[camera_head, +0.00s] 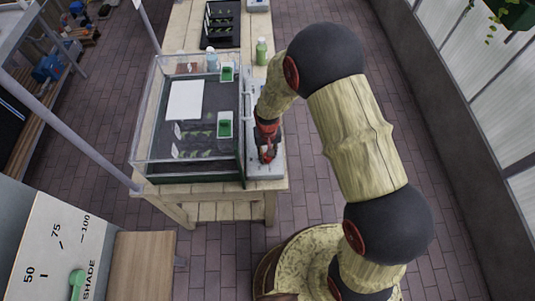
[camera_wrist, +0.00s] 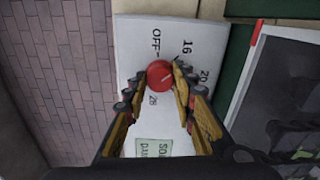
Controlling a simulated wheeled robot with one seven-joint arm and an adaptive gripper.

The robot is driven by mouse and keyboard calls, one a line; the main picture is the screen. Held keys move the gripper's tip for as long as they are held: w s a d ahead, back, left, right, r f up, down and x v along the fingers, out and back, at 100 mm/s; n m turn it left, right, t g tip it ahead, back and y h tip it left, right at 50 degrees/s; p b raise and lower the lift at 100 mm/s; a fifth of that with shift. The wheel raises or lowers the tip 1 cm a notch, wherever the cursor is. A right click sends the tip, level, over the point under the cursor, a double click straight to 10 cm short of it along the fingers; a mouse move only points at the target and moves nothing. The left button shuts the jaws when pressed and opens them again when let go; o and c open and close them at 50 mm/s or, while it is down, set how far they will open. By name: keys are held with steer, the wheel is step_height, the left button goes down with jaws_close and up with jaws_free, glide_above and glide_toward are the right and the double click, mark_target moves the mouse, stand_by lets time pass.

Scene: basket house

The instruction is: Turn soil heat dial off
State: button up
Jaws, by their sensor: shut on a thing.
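The red soil heat dial (camera_wrist: 160,74) sits on a pale panel (camera_wrist: 132,40) marked OFF, 16, 20 and another number, with a partly covered green label below. My gripper (camera_wrist: 156,84) has its two fingers on either side of the dial and is shut on it. I cannot clearly tell which mark the dial points to. In the head view my gripper (camera_head: 267,150) reaches down to the panel (camera_head: 276,172) at the right side of the glass-walled planter; the fingers and arm largely hide the dial there.
The glass-walled planter (camera_head: 160,178) stands left of my gripper on a wooden table (camera_head: 222,192). A green bottle (camera_head: 261,52) and a black tray (camera_head: 220,38) stand farther back. A SHADE dial panel (camera_head: 60,222) is at lower left. Brick floor (camera_head: 412,150) is clear at right.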

steer(key=n, duration=0.6)
steer(key=shift+w+n, duration=0.1)
steer(key=shift+n, duration=0.2)
steer(key=n, duration=0.5)
steer(key=shift+n+b, duration=0.3)
steer(key=shift+b, duration=0.1)
steer(key=o, duration=1.2)
steer(key=shift+c, duration=0.2)
steer(key=shift+r, duration=0.1)
step_height(320, 180, up, 12)
